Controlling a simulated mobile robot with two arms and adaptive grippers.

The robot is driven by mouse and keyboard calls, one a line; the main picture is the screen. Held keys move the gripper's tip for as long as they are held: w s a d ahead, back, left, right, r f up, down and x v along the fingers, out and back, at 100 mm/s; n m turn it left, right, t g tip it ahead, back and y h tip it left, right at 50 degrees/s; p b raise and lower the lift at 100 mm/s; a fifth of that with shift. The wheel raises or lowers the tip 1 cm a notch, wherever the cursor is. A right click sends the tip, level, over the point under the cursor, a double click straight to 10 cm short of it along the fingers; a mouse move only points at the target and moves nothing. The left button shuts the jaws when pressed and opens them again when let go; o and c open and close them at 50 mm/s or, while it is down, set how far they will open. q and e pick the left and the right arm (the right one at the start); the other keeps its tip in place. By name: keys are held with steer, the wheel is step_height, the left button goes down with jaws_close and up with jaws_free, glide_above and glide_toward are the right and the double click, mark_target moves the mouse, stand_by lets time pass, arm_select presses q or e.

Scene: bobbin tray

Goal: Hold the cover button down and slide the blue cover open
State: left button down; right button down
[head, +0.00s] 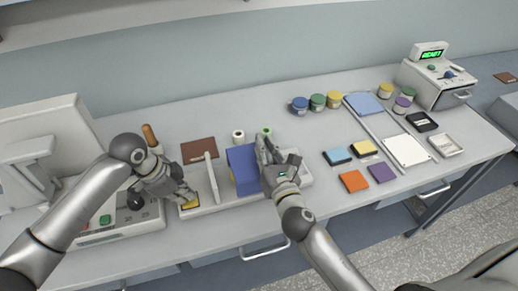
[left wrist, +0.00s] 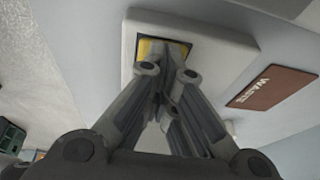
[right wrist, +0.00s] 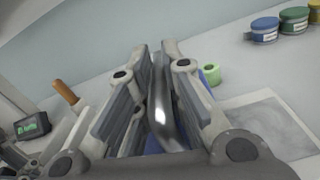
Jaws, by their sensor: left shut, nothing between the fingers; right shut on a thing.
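The blue cover (head: 241,168) stands around the middle of a long pale tray base (head: 222,203). The yellow cover button (head: 191,203) is set in a dark frame at the tray's left end. It also shows in the left wrist view (left wrist: 178,50). My left gripper (head: 188,196) is shut and empty, with its tips at the button; how far the button is pressed cannot be seen. My right gripper (head: 265,152) is at the cover's right side. In the right wrist view it is shut on a curved metal handle (right wrist: 161,115); blue shows behind its fingers.
A pale upright plate (head: 211,170) stands between button and cover. A brown waste mat (head: 198,149), a white bobbin (head: 239,137) and a green bobbin (head: 267,133) lie behind. Several coloured pads and jars (head: 300,104) are to the right. A machine (head: 105,222) stands left.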

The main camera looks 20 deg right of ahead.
steer(key=shift+f, duration=0.25)
steer(key=c, duration=1.6)
jaws_free()
arm_select(q)
steer(key=shift+w+f, duration=0.15)
arm_select(e)
steer(key=shift+o, duration=0.7)
steer(key=shift+s+f, duration=0.2)
steer(key=shift+s, duration=0.35)
steer(key=s, duration=1.1)
steer(key=shift+r, duration=0.4)
arm_select(q)
steer(key=shift+r, duration=1.05)
steer(key=shift+r, duration=0.15)
steer(key=shift+r, duration=0.8)
steer(key=shift+r, duration=0.2)
